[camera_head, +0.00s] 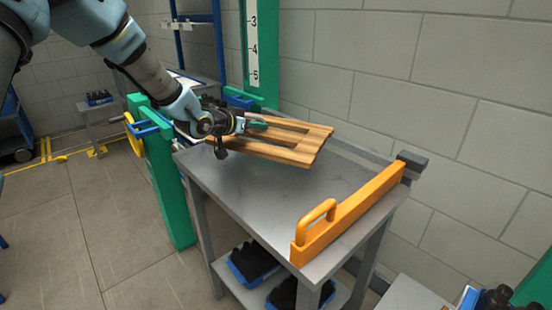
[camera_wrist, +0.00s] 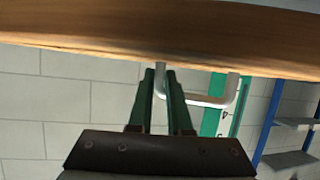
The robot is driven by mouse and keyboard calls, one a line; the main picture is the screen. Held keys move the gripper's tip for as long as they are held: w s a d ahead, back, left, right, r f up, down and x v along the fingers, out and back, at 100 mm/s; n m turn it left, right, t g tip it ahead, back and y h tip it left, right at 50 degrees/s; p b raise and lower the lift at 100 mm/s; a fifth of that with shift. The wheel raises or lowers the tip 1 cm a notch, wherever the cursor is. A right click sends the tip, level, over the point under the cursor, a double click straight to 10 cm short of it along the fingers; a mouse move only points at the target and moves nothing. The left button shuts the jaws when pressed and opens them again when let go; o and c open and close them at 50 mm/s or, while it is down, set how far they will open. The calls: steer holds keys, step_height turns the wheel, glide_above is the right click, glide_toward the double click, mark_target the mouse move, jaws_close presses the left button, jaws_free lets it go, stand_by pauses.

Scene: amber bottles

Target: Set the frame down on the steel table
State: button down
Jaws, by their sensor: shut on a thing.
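The wooden frame (camera_head: 310,147) is a light-brown slatted rectangle with openings, over the far part of the steel table (camera_head: 265,195). It looks slightly tilted and seems to be a little above the table top, though a gap is hard to judge. My gripper (camera_head: 258,125) reaches in from the left and is shut on the frame at its left side. In the wrist view, the green fingers of my gripper (camera_wrist: 167,72) close on a grey metal handle (camera_wrist: 217,101) fixed to the frame's wooden edge (camera_wrist: 150,35).
An orange bar with a loop handle (camera_head: 345,210) lies along the table's right side. Green posts (camera_head: 165,180) stand at the left and behind. A block wall (camera_head: 440,100) is close behind. Blue crates of dark bottles (camera_head: 253,262) sit on the lower shelf. The table's near middle is bare.

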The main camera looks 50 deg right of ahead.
step_height(320, 180, down, 9)
steer(key=p, duration=0.3)
steer(key=shift+d+f, duration=0.1)
steer(key=shift+f, duration=0.1)
steer(key=c, duration=0.8)
jaws_free()
steer(key=shift+f, duration=0.15)
steer(key=shift+c, duration=0.2)
steer(key=shift+r, duration=0.2)
steer(key=b+v, duration=0.3)
steer(key=v, duration=0.9)
steer(key=shift+f+b, duration=0.1)
steer(key=shift+b, duration=0.3)
